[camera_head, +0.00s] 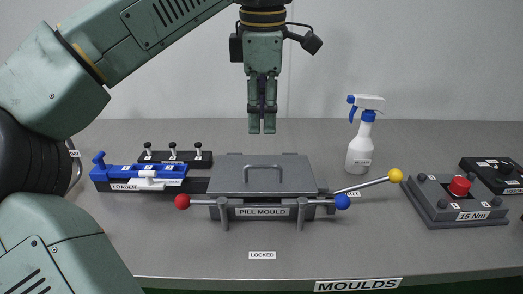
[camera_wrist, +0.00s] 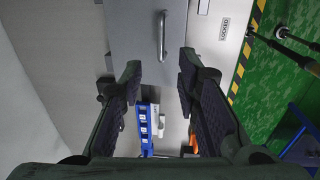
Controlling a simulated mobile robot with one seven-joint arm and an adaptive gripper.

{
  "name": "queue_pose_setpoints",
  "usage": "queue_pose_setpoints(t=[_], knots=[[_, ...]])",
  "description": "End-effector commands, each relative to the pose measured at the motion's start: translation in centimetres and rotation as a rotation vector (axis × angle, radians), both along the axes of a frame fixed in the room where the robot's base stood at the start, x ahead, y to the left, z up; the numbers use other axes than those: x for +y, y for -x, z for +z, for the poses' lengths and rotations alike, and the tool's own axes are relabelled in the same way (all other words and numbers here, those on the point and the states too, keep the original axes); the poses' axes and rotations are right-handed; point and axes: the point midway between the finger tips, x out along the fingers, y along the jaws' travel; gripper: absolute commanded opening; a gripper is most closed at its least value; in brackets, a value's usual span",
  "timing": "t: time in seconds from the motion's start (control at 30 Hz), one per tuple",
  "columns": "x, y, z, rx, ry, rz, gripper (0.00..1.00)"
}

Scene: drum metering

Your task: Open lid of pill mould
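The pill mould (camera_head: 262,213) is a grey box in the middle of the table, with its label on the front. Its grey lid (camera_head: 230,172) lies flat and shut, with a bar handle (camera_head: 263,168) on top. In the wrist view the handle (camera_wrist: 161,36) is beyond my fingertips. A lever with a red ball (camera_head: 183,202) and a blue ball (camera_head: 342,202) runs across the mould's front. Another lever with a yellow ball (camera_head: 395,176) slants up at the right. My gripper (camera_head: 262,132) points down above the lid, apart from it. Its fingers (camera_wrist: 159,68) are spread and empty.
A blue loader (camera_head: 140,176) stands left of the mould, with several black knobs behind it. A white spray bottle (camera_head: 361,148) stands behind right. A "LOCKED" label (camera_head: 262,255) lies in front, where the table is clear.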

Motion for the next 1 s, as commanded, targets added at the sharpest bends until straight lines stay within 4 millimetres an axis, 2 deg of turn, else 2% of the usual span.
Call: queue_pose_setpoints(t=[0.3, 0.5, 0.7, 0.97, 1.0], knots=[[-0.1, -0.6, -5.7, 0.003, 0.004, -0.002, 0.30], [-0.1, -1.0, -8.7, 0.001, 0.006, -0.004, 0.30], [-0.2, -1.2, -9.9, -0.001, 0.006, -0.003, 0.30], [-0.2, -1.2, -10.0, -0.001, 0.007, -0.003, 0.30], [-0.2, -1.2, -10.0, -0.001, 0.007, -0.003, 0.27]])
